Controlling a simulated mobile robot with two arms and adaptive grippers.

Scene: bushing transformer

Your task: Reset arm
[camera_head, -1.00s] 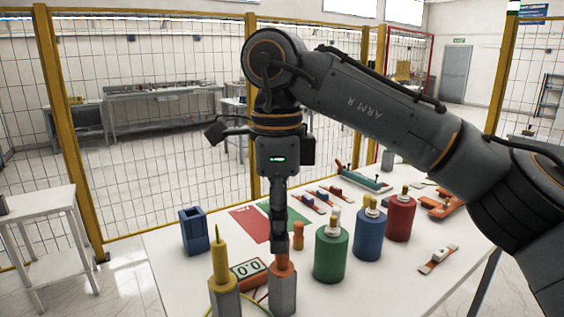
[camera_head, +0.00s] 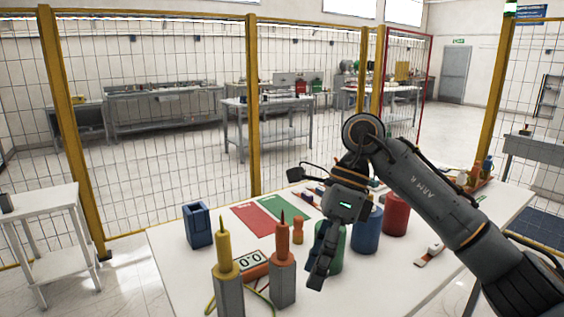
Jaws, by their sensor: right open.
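My right arm (camera_head: 435,195) comes in from the right, with its gripper (camera_head: 318,280) pointing down over the table, in front of the green cylinder (camera_head: 336,249). The gripper is open and holds nothing that I can see. An orange-topped bushing (camera_head: 283,277) on a grey base stands upright just left of the gripper, apart from it. A yellow-topped bushing (camera_head: 227,285) stands left of that one. My left gripper is not in the picture.
A white table (camera_head: 178,262) carries a blue holder (camera_head: 198,226), a meter (camera_head: 249,261), red (camera_head: 250,219) and green (camera_head: 283,207) mats, blue (camera_head: 366,232) and red (camera_head: 396,214) cylinders. A wire fence (camera_head: 160,120) stands behind. A white side table (camera_head: 50,210) is at left.

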